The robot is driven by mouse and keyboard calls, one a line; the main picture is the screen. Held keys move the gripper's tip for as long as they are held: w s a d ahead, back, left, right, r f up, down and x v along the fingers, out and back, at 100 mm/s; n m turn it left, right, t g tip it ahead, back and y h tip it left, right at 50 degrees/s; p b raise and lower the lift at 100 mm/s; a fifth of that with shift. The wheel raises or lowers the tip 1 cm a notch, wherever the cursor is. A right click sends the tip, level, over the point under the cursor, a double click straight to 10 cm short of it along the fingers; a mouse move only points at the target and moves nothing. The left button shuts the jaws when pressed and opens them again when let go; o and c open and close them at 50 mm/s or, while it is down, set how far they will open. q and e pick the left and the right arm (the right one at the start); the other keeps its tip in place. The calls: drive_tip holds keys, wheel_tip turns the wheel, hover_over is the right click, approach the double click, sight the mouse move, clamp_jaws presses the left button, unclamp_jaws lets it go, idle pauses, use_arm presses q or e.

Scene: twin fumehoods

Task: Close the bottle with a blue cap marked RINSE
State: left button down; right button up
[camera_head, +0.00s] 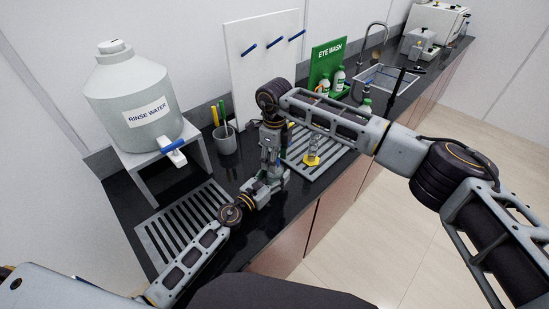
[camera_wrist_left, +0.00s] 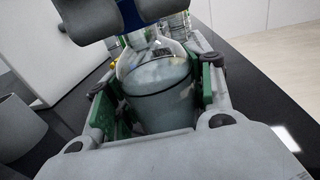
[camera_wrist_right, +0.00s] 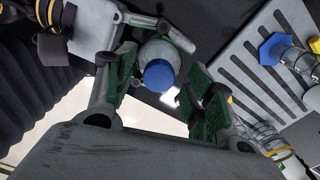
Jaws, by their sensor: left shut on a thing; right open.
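My left gripper (camera_head: 268,180) is shut on a translucent bottle (camera_wrist_left: 160,95) above the dark worktop. Its green pads press both sides of the bottle in the left wrist view. My right gripper (camera_head: 270,145) points down from above the bottle and is open. In the right wrist view a blue cap (camera_wrist_right: 159,76) shows between its spread fingers, apart from both pads. The bottle's pale shoulder (camera_wrist_right: 160,52) shows around the cap, which appears to be on the neck. I cannot tell how tightly it sits. No RINSE marking is readable, and the grippers mostly hide the bottle in the head view.
A rinse water tank (camera_head: 135,92) stands on a stand at the left, near a grey cup (camera_head: 226,146) with markers. A slotted grid (camera_head: 183,219) lies at front left. A yellow-based flask (camera_head: 311,158) stands on the right-hand grid. The sink (camera_head: 388,80) is farther back.

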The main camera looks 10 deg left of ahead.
drive_tip(key=shift+r, duration=0.1)
wheel_tip(320, 180, up, 12)
idle(0.8)
use_arm(q)
drive_tip(key=c, duration=0.5)
unclamp_jaws()
drive_tip(key=shift+s+a, duration=0.1)
drive_tip(key=shift+v, duration=5.9)
